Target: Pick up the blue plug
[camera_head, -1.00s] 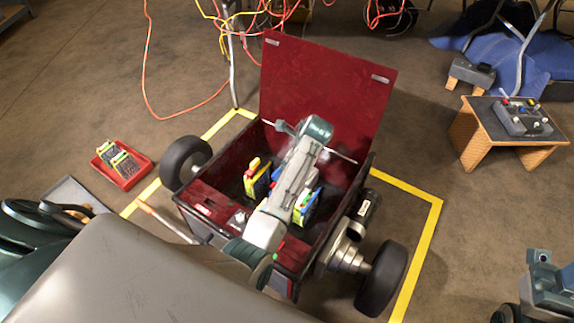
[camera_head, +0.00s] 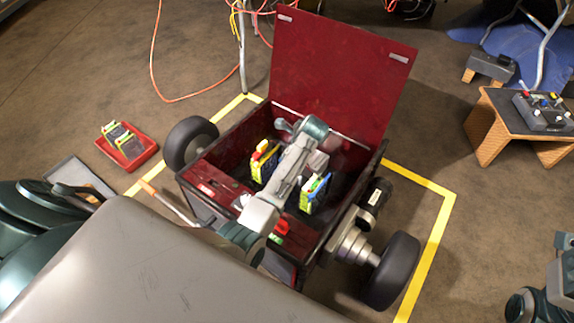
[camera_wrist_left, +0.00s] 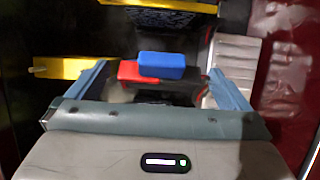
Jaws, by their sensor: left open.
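The blue plug (camera_wrist_left: 162,65) is a small blue block in the left wrist view, between the two fingers of my left gripper (camera_wrist_left: 160,73). The fingers are spread wide, with clear space on both sides, and do not touch it. In the head view my left arm reaches over the open red box (camera_head: 222,165). Its gripper is down inside and mostly hidden by the arm. My right gripper is not seen.
Yellow-and-black charger units (camera_head: 264,160) stand in the box, with another (camera_head: 315,193) right of my arm. The raised lid (camera_head: 340,60) closes off the back. Wheels (camera_head: 390,270) flank the box. A red tray (camera_head: 135,160) sits on the floor at left.

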